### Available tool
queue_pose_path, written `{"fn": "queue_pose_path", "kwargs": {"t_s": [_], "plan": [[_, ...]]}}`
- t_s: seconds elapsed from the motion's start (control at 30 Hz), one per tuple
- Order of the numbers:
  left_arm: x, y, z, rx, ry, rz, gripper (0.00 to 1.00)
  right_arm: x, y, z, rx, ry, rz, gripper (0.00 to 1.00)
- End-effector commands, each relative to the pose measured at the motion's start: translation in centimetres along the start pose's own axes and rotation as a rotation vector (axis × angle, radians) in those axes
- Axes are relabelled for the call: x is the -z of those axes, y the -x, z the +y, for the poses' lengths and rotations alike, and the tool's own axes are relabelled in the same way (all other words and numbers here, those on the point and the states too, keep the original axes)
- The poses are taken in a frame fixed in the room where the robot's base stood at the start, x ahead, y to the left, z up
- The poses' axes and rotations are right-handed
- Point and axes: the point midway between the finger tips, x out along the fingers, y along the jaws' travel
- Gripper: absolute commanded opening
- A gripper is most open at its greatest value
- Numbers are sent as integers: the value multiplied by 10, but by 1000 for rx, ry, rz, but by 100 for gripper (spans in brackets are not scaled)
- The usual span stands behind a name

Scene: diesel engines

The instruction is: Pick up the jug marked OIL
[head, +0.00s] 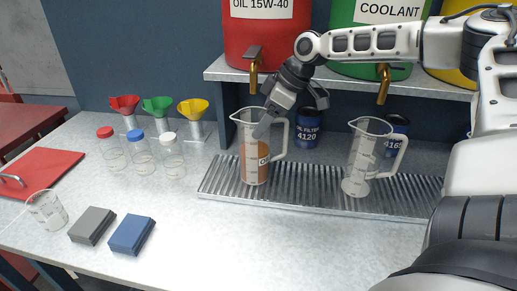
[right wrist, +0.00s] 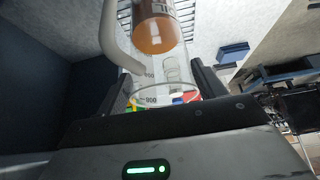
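The oil jug (head: 254,163) is a clear measuring jug with amber liquid and a partly hidden label, standing upright on the ribbed drip tray (head: 312,202). My right gripper (head: 289,113) is at the jug's upper right, near its rim and handle. In the right wrist view the jug's amber liquid (right wrist: 157,32) and clear wall show beyond the gripper. The fingers (right wrist: 163,88) are spread, with the jug's rim between them in the picture; I cannot tell whether they touch it. My left gripper is not in view.
A second clear jug (head: 358,163) stands on the tray to the right. Blue oil filters (head: 307,130) stand behind. Drums with brass taps sit on the shelf above. Bottles, funnels, a beaker (head: 47,211) and two blocks (head: 131,234) are at the left. The front centre bench is clear.

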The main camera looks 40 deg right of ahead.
Motion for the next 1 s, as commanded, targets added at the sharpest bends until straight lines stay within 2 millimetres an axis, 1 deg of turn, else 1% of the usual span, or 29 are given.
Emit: {"fn": "queue_pose_path", "kwargs": {"t_s": [0.03,0.1,0.13,0.17,0.57,0.77,1.0], "plan": [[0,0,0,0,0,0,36,0,0,0,0,0,0,30],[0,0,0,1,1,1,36,0,0,0,0,-1,0,12],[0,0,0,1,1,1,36,2,1,0,-2,0,4,12],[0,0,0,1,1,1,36,2,1,0,-2,0,4,4],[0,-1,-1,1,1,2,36,4,5,1,-3,1,6,4],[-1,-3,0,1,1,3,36,10,15,1,-4,2,7,4],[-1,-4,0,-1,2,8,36,20,33,0,-3,2,6,4]]}}
